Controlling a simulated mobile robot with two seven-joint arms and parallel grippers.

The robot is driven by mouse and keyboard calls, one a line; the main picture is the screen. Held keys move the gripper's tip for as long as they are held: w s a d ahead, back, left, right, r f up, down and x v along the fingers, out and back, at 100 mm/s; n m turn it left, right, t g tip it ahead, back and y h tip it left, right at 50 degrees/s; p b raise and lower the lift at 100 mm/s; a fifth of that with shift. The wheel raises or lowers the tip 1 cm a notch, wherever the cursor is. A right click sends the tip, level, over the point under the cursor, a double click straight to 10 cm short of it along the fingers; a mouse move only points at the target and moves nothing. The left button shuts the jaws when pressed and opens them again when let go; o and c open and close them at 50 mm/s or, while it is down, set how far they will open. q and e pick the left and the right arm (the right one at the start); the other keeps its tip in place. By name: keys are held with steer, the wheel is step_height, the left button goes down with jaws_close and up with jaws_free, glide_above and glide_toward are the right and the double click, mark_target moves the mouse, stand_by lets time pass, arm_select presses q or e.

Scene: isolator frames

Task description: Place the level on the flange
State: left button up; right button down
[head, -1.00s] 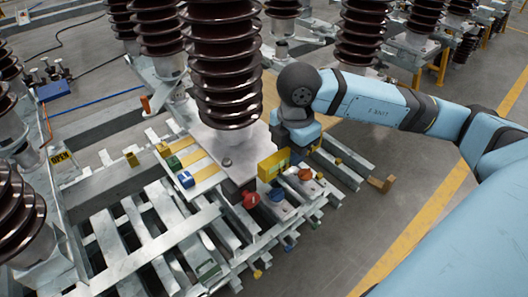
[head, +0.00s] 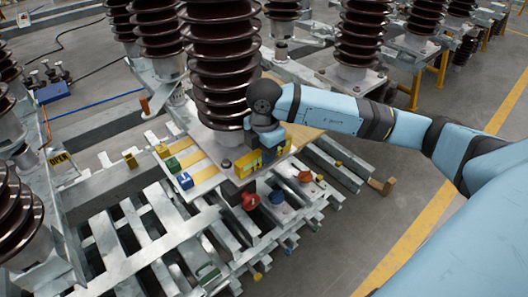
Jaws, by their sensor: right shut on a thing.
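The yellow level (head: 247,164) is in my right gripper (head: 266,150), at the right front of the central brown insulator. The gripper is shut on it. The level looks roughly horizontal, over or against the light grey flange plate (head: 212,147) at the insulator's foot. I cannot tell whether it touches the plate. The wrist and the level hide part of the plate's right side. My left gripper is not in view.
The brown ribbed insulator (head: 222,65) rises close beside my right wrist. Blue (head: 185,180) and green (head: 173,164) blocks lie on the yellow-striped board at left. Red (head: 250,201) and orange (head: 305,176) knobs stand in front.

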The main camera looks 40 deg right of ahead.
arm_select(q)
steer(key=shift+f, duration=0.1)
arm_select(e)
steer(key=shift+f, duration=0.15)
steer(key=c, duration=0.9)
jaws_free()
arm_select(q)
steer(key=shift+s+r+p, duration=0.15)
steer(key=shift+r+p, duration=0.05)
steer(key=shift+p, duration=0.45)
arm_select(e)
step_height(320, 180, up, 12)
steer(key=shift+r, duration=0.25)
